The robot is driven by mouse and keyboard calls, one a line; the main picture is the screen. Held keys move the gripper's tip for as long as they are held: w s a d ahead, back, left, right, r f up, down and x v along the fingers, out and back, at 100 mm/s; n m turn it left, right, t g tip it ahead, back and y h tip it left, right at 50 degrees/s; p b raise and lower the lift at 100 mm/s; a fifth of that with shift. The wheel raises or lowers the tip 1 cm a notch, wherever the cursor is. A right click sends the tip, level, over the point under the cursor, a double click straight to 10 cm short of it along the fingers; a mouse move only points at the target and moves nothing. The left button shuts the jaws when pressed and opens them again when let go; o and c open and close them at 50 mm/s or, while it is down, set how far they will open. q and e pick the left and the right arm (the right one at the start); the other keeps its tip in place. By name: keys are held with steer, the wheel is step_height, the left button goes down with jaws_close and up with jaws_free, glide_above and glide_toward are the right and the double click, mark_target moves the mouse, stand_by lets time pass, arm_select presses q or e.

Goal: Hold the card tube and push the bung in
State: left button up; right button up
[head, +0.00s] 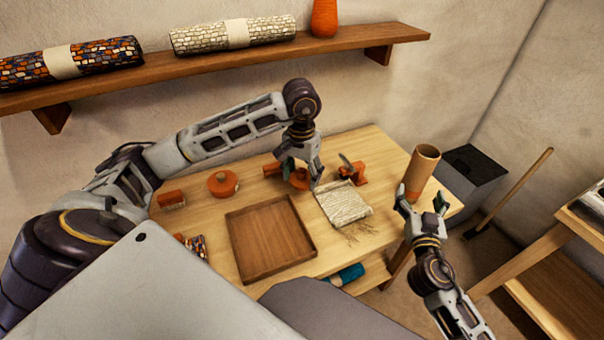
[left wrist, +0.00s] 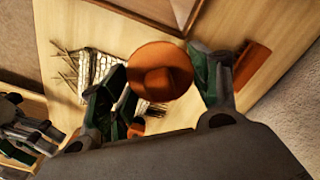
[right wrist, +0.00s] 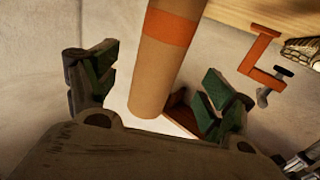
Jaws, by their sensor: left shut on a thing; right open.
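The brown card tube (head: 422,168) with an orange band stands upright at the right end of the table. My right gripper (head: 420,198) is open in front of it. In the right wrist view the tube (right wrist: 150,75) shows between the spread fingers, and I cannot tell whether they touch it. My left gripper (head: 302,172) is shut on the orange round bung (left wrist: 160,72), above the back of the table. In the left wrist view the bung's round, stepped face shows between the fingertips. The tube's mouth is out of sight in the right wrist view.
A wooden tray (head: 270,240) lies on the table beside a woven rag piece (head: 343,203) with loose fringe. An orange clamp (head: 352,172) stands between my grippers at the back. An orange round thing (head: 222,183) and an orange-brown block (head: 171,199) lie at the left.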

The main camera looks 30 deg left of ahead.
mark_target(418, 185)
steer(key=shift+w, duration=0.15)
stand_by(0.3)
arm_select(q)
steer(key=shift+r+p, duration=0.3)
arm_select(e)
steer(key=shift+x, duration=2.45)
arm_select(q)
steer(key=shift+f+b, duration=0.4)
arm_select(e)
steer(key=shift+w+a+f, duration=0.1)
steer(key=shift+w+a, duration=0.05)
steer(key=shift+w, duration=0.2)
arm_select(q)
steer(key=shift+f+b, duration=0.45)
arm_select(e)
steer(key=shift+x, duration=1)
steer(key=c, duration=1.2)
steer(key=shift+c, duration=0.2)
arm_select(q)
steer(key=shift+w+d, duration=0.1)
steer(key=shift+w, duration=0.05)
